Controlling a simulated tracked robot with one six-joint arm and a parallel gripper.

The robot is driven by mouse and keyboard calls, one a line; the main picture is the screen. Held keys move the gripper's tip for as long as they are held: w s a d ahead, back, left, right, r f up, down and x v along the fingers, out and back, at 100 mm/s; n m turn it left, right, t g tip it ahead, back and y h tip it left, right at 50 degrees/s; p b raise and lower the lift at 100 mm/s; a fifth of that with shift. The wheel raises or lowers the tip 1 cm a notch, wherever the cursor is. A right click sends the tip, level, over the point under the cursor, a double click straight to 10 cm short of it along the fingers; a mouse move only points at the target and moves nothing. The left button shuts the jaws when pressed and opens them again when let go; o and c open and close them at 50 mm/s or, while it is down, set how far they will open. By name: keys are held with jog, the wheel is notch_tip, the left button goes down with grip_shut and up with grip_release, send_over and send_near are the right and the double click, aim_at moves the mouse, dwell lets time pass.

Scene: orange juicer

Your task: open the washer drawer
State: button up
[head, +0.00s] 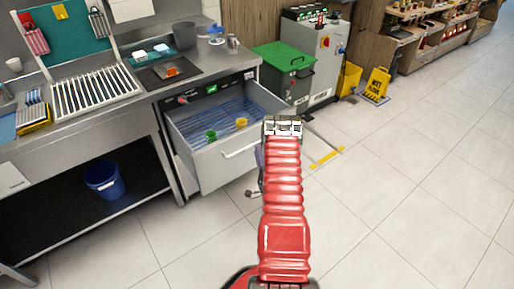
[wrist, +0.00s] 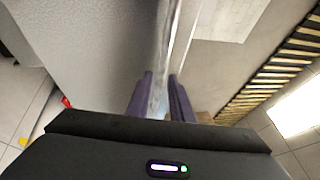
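The washer drawer (head: 218,160) is pulled out from under the counter, and its blue racked inside shows with a green and a yellow item in it. In the head view my red arm hides most of my gripper, near the right end of that handle. In the wrist view my gripper's two purple fingers (wrist: 160,88) sit on either side of a shiny bar (wrist: 167,40), apparently the drawer handle, which fills the gap at the tips. The fingers look shut on it.
A counter (head: 160,85) with a dish rack (head: 95,92) stands above and left. A blue bucket (head: 104,181) sits on the low shelf. The tiled floor at right is clear.

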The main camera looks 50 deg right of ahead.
jog(key=v, duration=0.8)
jog(key=shift+s, duration=0.15)
jog(key=shift+f, duration=0.15)
jog(key=s+a+f+n+g+y, duration=0.25)
jog(key=f+n+g, duration=0.2)
jog(key=f, duration=0.35)
jog(key=s+a+f+n+g+y, duration=0.1)
jog(key=f+n+g+y, duration=0.35)
jog(key=f, duration=0.25)
jog(key=s+a+r+n+y, duration=0.1)
jog(key=s+a+r+n, duration=0.2)
jog(key=a+r, duration=1)
jog(key=s+a+r+n+g+y, duration=0.1)
jog(key=a+r+n, duration=0.7)
jog(key=r, duration=1.5)
jog(key=s+a+r+n+y, duration=0.2)
jog(key=s+a+r+n, duration=0.2)
jog(key=a+r, duration=1.4)
jog(key=shift+s+a+r+n+g+y, duration=0.15)
jog(key=shift+s+a+n+g+y, duration=0.2)
jog(key=shift+a+n, duration=0.5)
